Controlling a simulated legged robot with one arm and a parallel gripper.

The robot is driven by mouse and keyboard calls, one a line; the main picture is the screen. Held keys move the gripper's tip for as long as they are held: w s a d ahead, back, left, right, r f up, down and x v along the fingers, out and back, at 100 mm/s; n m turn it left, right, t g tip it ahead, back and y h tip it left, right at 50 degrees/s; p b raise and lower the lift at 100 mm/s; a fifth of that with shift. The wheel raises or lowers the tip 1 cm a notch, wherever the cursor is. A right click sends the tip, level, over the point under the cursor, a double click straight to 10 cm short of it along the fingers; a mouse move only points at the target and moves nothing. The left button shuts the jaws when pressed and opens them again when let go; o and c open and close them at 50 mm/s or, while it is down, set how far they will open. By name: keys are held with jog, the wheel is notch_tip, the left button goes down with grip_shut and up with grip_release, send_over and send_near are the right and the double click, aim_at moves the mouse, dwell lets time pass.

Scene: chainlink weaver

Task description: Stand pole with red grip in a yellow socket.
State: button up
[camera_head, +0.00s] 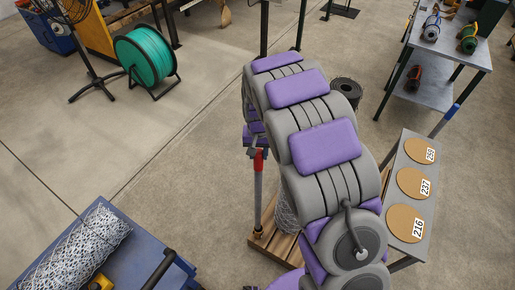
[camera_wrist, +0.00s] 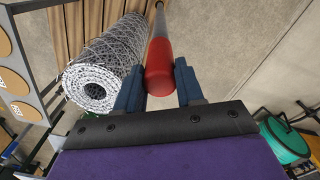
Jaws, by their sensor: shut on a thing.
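The pole (camera_head: 258,195) is grey with a red grip (camera_head: 260,161) at its top and looks upright in the head view. My gripper (camera_head: 258,150) is shut on the red grip, which also shows between the two blue fingers in the wrist view (camera_wrist: 159,66).
A wire mesh roll (camera_wrist: 105,65) stands on the pallet close beside the pole, mostly hidden by my arm in the head view. A grey stand with numbered discs (camera_head: 411,184) is at right. A blue table (camera_head: 150,250) holds another mesh roll (camera_head: 80,250). The floor left is open.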

aim_at(260, 175)
jog(key=f, duration=0.1)
jog(key=d+f+b, duration=0.1)
jog(key=f, duration=0.1)
jog(key=shift+d+f, duration=0.15)
jog(key=shift+f, duration=0.05)
jog(key=f, duration=0.2)
jog(key=a+f, duration=0.1)
jog(key=f, duration=0.1)
jog(key=shift+f+b, duration=0.1)
jog(key=shift+b, duration=0.2)
jog(key=f, duration=0.5)
jog(key=shift+s+d, duration=0.1)
jog(key=shift+d, duration=0.25)
jog(key=shift+a+f+b, duration=0.2)
jog(key=shift+f+b, duration=0.15)
jog(key=shift+f, duration=0.7)
jog(key=shift+d, duration=0.1)
jog(key=o, duration=1)
notch_tip(260, 175, up, 17)
jog(key=shift+r+p, duration=0.1)
jog(key=shift+p, duration=1.1)
